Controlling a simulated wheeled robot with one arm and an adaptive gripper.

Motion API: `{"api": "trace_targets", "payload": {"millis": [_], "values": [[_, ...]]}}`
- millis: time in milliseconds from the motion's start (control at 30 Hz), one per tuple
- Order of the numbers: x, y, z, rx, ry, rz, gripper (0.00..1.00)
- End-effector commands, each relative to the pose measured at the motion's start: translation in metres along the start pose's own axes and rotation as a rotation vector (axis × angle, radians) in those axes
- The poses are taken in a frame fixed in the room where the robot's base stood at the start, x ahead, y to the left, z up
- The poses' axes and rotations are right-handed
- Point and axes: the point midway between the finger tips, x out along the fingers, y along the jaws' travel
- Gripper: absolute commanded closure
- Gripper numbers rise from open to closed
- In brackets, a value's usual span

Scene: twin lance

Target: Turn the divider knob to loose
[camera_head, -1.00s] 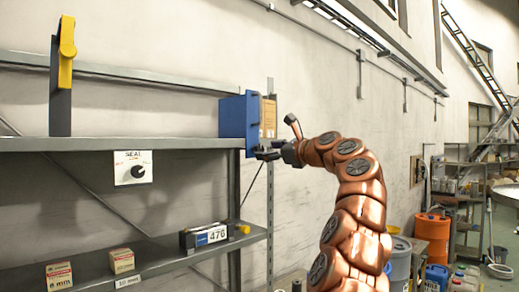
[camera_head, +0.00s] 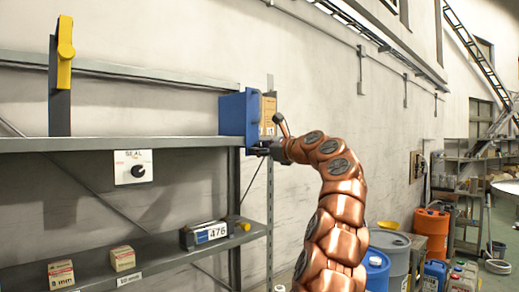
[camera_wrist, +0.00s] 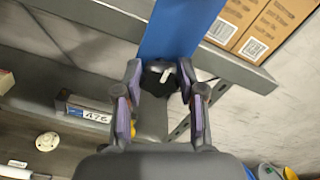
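A blue divider panel (camera_head: 232,114) stands at the right end of the upper shelf, and it also shows in the wrist view (camera_wrist: 180,30). A dark knob (camera_wrist: 157,80) with a pale pointer mark sits at the panel's lower edge. My gripper (camera_head: 262,150) is just below and right of the panel in the head view. In the wrist view my gripper (camera_wrist: 160,70) is open, with one finger on each side of the knob. I cannot tell whether the fingers touch it. The knob's labels are not readable. In the head view the knob is hidden.
A white plate marked SEAL with a black knob (camera_head: 138,171) hangs under the upper shelf (camera_head: 100,144). A yellow-handled upright (camera_head: 64,70) stands at left. The lower shelf (camera_head: 160,250) holds a box labelled 476 (camera_head: 205,234) and small cartons. A brown carton (camera_head: 268,115) is behind the panel.

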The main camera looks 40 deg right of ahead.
Motion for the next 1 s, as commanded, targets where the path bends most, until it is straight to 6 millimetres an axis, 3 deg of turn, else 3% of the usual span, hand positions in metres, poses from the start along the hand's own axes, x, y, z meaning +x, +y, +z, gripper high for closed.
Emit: {"api": "trace_targets", "payload": {"millis": [33, 300, 667, 1000], "values": [[0.0, -0.0001, 0.0, 0.0, 0.0, 0.0, 0.69], [0.0, 0.0, -0.0001, 0.0, 0.0, 0.0, 0.96], [0.0003, 0.0004, -0.0001, -0.064, 0.0, 0.001, 0.96], [0.0004, 0.0003, -0.0005, -0.316, 0.001, 0.001, 0.96]]}}
